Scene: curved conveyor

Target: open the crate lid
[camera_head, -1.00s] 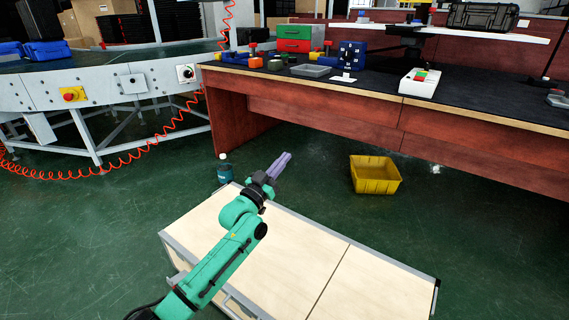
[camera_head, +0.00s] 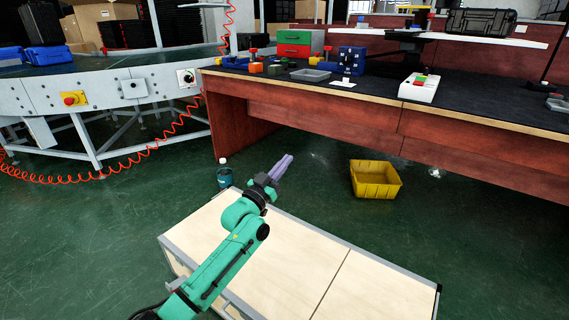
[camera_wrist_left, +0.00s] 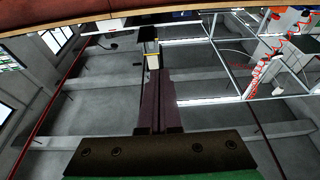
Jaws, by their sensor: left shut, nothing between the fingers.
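The crate (camera_head: 370,289) is a low, long box with a pale wood top, metal edging and a seam across the top. It stands on the green floor in the lower middle of the head view, and its top lies flat and closed. My left gripper (camera_head: 283,165) has purple fingers and is shut and empty. In the picture it lies over the crate's far edge, and I see no contact with the lid. Its fingers (camera_wrist_left: 158,100) show together in the left wrist view, against the ceiling and windows. The crate does not show there. My right gripper is not in view.
A teal bottle (camera_head: 224,174) stands on the floor by the crate's far left corner. A yellow bin (camera_head: 375,180) sits beyond the crate, near a red-brown workbench (camera_head: 330,115). A conveyor (camera_head: 100,95) with a dangling red coiled hose is at the left.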

